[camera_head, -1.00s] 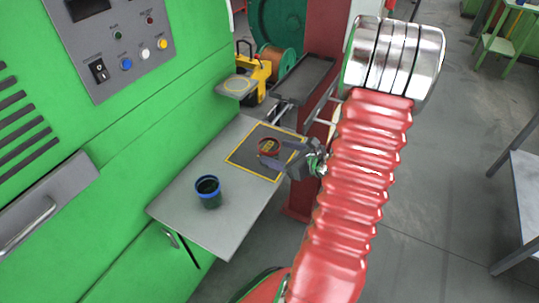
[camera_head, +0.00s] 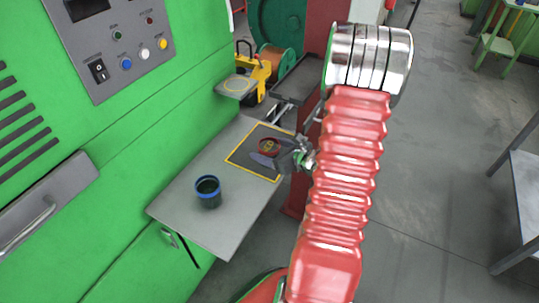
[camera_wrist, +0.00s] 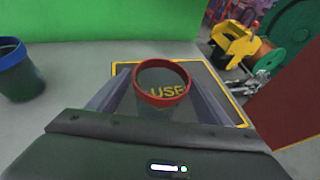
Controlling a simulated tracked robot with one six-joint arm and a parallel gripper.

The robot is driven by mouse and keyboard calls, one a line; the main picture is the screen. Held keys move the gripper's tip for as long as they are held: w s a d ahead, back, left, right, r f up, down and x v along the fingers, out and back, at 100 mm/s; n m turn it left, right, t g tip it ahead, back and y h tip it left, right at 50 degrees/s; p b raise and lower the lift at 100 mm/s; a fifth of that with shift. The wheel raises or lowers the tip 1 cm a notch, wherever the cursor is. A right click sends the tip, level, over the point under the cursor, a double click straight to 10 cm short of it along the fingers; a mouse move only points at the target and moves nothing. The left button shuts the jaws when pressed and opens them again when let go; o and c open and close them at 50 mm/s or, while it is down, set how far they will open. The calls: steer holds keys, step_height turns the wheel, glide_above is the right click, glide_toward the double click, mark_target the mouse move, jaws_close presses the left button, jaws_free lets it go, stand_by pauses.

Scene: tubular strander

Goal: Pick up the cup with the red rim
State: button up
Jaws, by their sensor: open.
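The cup with the red rim (camera_wrist: 163,101) stands upright on a dark square with a yellow border (camera_wrist: 234,105), and yellow letters show inside its rim. It also shows in the head view (camera_head: 269,145), partly hidden by my gripper (camera_head: 277,160). In the wrist view my gripper (camera_wrist: 160,100) is open, with one finger on each side of this cup. I cannot tell whether the fingers touch it. A cup with a blue rim (camera_head: 208,191) stands upright nearer on the same grey shelf (camera_head: 225,225); in the wrist view it is at the left edge (camera_wrist: 17,72).
The green machine wall (camera_head: 130,150) with its control panel (camera_head: 115,45) rises along the shelf's left side. A yellow device (camera_head: 258,75) and a small round-marked ledge (camera_head: 237,87) lie beyond the shelf. A dark red post (camera_head: 298,190) stands close on the right.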

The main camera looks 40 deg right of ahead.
mark_target(263, 141)
steer(key=c, duration=1.1)
steer(key=shift+r, duration=0.1)
steer(key=shift+r, duration=1.4)
steer(key=s, duration=1.2)
steer(key=s+d, duration=0.1)
steer(key=s, duration=0.5)
steer(key=shift+r, duration=0.3)
